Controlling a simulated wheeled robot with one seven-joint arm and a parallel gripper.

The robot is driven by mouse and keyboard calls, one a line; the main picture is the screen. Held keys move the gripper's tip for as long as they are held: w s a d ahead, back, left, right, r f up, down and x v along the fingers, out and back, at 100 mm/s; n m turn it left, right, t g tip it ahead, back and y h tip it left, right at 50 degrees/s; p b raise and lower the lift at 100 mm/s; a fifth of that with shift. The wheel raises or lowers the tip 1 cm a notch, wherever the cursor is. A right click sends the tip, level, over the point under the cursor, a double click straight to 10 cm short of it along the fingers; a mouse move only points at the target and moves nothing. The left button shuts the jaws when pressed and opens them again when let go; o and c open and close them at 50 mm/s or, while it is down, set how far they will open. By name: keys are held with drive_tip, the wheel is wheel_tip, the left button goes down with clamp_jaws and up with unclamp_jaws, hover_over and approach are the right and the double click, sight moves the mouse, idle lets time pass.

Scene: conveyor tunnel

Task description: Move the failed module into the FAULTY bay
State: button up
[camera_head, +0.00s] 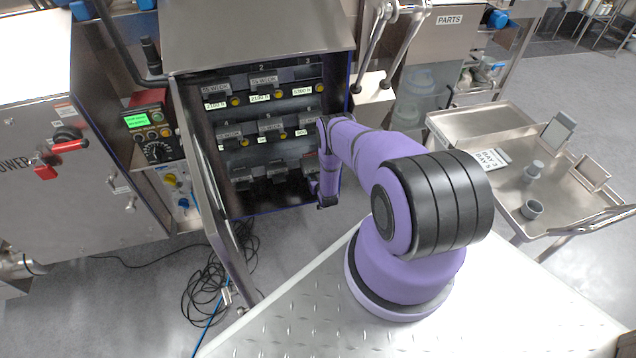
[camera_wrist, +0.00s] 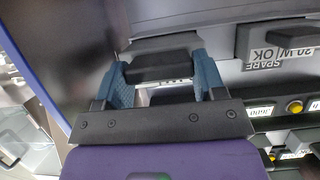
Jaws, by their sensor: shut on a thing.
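An open cabinet with three rows of dark modules stands ahead in the head view; bay numbers and small white labels show on the upper rows. My gripper (camera_wrist: 160,75) has its blue fingers shut on the sides of a dark module (camera_wrist: 160,43) in the wrist view. In the head view my gripper is at the lower right of the cabinet, by the bottom row, and my arm partly hides it. The held module's label is not readable. I cannot tell whether it sits in a bay. No FAULTY label is readable.
A module marked OK (camera_wrist: 280,40), with a SPARE label (camera_wrist: 264,65) below, is right of the held one. The open cabinet door (camera_head: 222,225) stands at the left. A metal cart (camera_head: 475,125) stands at the right. Cables lie on the floor.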

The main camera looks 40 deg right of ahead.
sight(315, 173)
drive_tip(key=shift+w+d, duration=0.3)
drive_tip(key=shift+w, duration=0.3)
drive_tip(key=shift+w+d, duration=0.25)
drive_tip(key=shift+w, duration=0.35)
drive_tip(key=shift+w+d, duration=0.3)
drive_tip(key=shift+w, duration=0.3)
drive_tip(key=o, duration=1.3)
drive_tip(key=shift+o, duration=0.2)
drive_tip(key=shift+s, duration=0.15)
drive_tip(key=v, duration=1)
drive_tip(key=shift+s+r, duration=0.25)
drive_tip(key=shift+a, duration=0.1)
